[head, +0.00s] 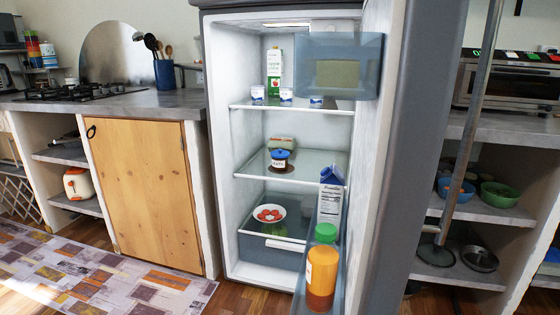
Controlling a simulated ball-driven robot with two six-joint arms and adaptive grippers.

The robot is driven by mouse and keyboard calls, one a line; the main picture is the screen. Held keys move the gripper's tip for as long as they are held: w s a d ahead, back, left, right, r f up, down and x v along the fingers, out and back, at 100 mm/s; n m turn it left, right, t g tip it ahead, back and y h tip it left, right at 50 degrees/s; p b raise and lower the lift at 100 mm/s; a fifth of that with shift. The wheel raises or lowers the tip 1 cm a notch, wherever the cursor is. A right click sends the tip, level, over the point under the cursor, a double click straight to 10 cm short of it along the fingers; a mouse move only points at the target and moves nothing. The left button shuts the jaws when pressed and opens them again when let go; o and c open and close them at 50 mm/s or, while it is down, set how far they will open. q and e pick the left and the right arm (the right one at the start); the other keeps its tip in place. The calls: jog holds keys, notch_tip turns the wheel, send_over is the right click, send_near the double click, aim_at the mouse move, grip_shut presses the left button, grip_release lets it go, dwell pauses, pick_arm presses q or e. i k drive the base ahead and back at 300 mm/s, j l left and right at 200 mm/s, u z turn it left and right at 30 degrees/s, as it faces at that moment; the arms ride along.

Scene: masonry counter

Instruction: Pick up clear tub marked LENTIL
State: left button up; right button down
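Neither of my grippers is in view. The open fridge (220,170) stands in the middle of the head view. On its middle glass shelf is a small tub (279,164) with a blue lid and a pale label. The label is too small to read, so I cannot tell whether it says LENTIL.
The fridge door stands open at the right, with a juice bottle (322,270) and a milk carton (330,200) in its rack. Several small cups (286,96) and a green carton (274,70) are on the upper shelf. A plate (264,219) sits lower.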

aim_at(278, 163)
jog(key=z, duration=0.7)
jog(key=i+j+z, duration=0.1)
jog(key=j+z, duration=0.6)
jog(key=z, duration=0.15)
jog(key=j+z, duration=0.45)
jog(key=k+j+z, duration=0.1)
jog(key=j+z, duration=0.15)
jog(key=z, duration=0.15)
